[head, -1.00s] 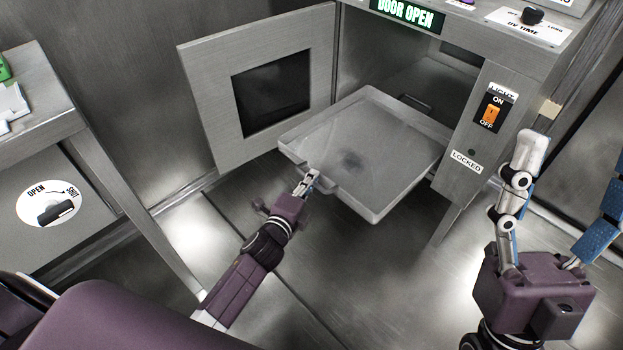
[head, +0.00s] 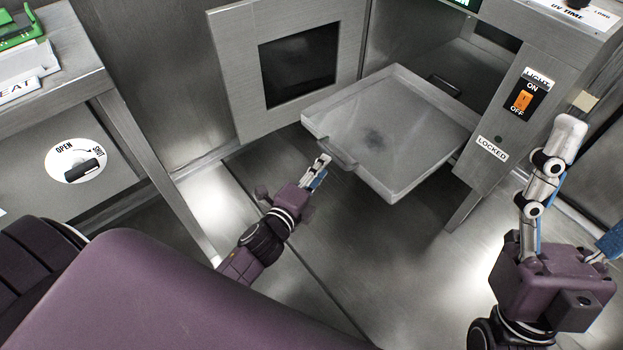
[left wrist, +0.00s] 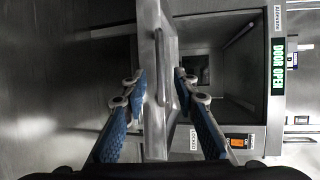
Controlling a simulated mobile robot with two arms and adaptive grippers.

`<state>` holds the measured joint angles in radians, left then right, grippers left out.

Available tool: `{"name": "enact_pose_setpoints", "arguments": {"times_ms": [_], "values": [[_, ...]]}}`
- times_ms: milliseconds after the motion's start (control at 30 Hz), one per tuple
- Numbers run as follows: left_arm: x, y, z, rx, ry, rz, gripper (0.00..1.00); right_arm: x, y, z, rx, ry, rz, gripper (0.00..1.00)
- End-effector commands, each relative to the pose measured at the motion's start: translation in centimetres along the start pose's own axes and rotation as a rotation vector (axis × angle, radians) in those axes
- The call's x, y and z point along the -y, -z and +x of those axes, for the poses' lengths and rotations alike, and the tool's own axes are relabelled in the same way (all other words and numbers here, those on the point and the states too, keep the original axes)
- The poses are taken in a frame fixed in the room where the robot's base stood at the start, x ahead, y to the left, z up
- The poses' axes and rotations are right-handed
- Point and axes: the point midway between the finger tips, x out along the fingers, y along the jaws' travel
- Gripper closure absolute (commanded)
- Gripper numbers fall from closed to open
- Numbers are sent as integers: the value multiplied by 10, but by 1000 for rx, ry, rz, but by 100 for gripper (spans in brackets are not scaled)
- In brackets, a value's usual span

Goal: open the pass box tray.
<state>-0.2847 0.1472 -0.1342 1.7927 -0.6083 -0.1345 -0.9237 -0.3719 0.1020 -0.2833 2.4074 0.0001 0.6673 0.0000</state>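The pass box tray (head: 420,165), a shallow grey metal tray, sticks far out of the open pass box. Its front handle (head: 338,156) faces my left gripper (head: 321,168). In the left wrist view the tray's edge and handle (left wrist: 165,85) show between the two blue-padded fingers (left wrist: 160,88), which are spread apart and empty. My right gripper (head: 588,185) is at the lower right, its fingers wide apart, away from the tray.
The pass box door (head: 290,65) stands open left of the tray. A light switch (head: 523,100) and a LOCKED label (head: 492,149) are on the box's right front. A bench (head: 75,65) with a round OPEN/SHUT dial (head: 77,160) is at the left. Floor is clear below.

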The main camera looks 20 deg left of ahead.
Motion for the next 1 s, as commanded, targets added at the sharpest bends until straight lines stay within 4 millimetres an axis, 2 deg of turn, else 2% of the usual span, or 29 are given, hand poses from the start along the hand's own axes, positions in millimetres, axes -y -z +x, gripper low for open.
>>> {"name": "enact_pose_setpoints", "arguments": {"times_ms": [100, 333, 1000], "values": [[-1, 0, -24, 1, -2, 1, 73, 0, 0, 0, 0, 0, 0, 33], [0, 0, -50, 0, 0, 0, 73, 0, 0, 0, -1, 0, 0, 33], [3, 1, -54, -3, 6, -7, 73, 0, 0, 0, 0, 0, 0, 33]]}}
